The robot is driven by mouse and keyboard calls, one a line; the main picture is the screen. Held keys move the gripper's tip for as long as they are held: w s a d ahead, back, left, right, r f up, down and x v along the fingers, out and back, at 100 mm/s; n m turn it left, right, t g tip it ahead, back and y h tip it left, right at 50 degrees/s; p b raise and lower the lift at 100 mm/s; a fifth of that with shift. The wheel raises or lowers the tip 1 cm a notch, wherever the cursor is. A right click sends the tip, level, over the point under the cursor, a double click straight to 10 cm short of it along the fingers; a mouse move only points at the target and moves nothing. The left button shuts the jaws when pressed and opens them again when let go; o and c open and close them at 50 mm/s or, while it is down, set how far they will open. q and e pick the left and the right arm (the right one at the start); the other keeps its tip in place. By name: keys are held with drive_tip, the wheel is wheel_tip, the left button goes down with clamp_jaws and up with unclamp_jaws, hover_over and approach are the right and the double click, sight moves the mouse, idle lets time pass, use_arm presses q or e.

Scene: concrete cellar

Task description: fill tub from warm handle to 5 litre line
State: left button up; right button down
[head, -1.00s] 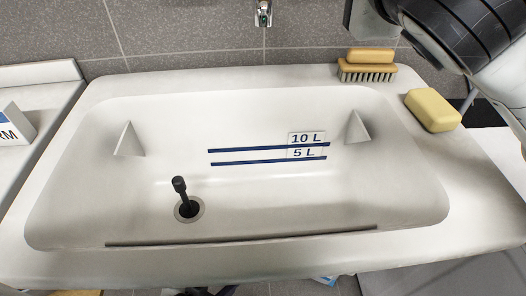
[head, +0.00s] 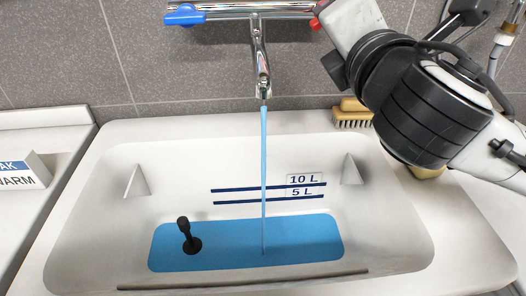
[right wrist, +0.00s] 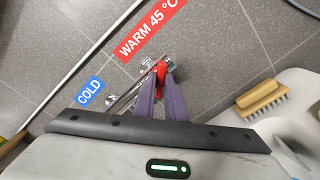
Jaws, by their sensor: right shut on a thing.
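The white tub (head: 400,240) holds a shallow pool of blue water (head: 300,240). A thin stream (head: 264,150) falls from the chrome spout (head: 262,80). The water's back edge lies a little below the 5 L line (head: 268,201); the 10 L line (head: 268,187) is above it. A black plug (head: 186,235) stands at the drain, its foot in the water. The red warm handle (right wrist: 161,73) is between the purple fingers of my right gripper (right wrist: 162,76), shut on it under the WARM 45 °C label (right wrist: 150,27). My left gripper is not in view.
The blue cold handle (head: 185,15) is at the tap's left end, with a COLD label (right wrist: 90,91) in the right wrist view. A brush (head: 352,113) and a partly hidden yellow bar (head: 428,172) sit on the tub's right rim.

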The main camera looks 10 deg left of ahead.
idle(0.3)
drive_tip(key=shift+n+p, duration=0.65)
drive_tip(key=shift+n, duration=0.45)
idle(6.6)
